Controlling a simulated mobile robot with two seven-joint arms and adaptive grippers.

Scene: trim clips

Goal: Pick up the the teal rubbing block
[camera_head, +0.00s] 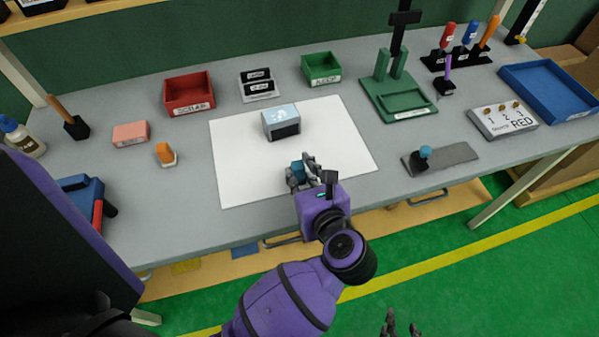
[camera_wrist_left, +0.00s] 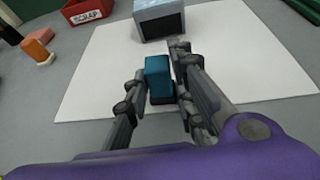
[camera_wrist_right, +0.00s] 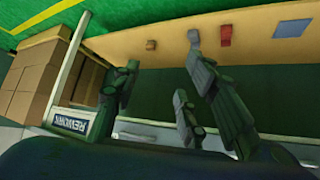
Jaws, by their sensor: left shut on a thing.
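The teal rubbing block (camera_wrist_left: 158,76) is between the fingers of my left gripper (camera_wrist_left: 158,82), which is shut on it. In the head view the block (camera_head: 298,169) is mostly hidden by the fingers of my left gripper (camera_head: 304,170), over the near part of the white sheet. I cannot tell whether the block touches the sheet. My right gripper (camera_head: 400,326) is low at the bottom edge of the head view, away from the table. In the right wrist view its fingers (camera_wrist_right: 160,75) are apart with nothing between them.
A light blue and dark box (camera_head: 281,122) stands on the white sheet (camera_head: 235,165) beyond the left gripper. A red bin (camera_head: 188,93), a green bin (camera_head: 321,69), a green stand (camera_head: 400,97) and a grey plate with a blue knob (camera_head: 440,158) surround the sheet.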

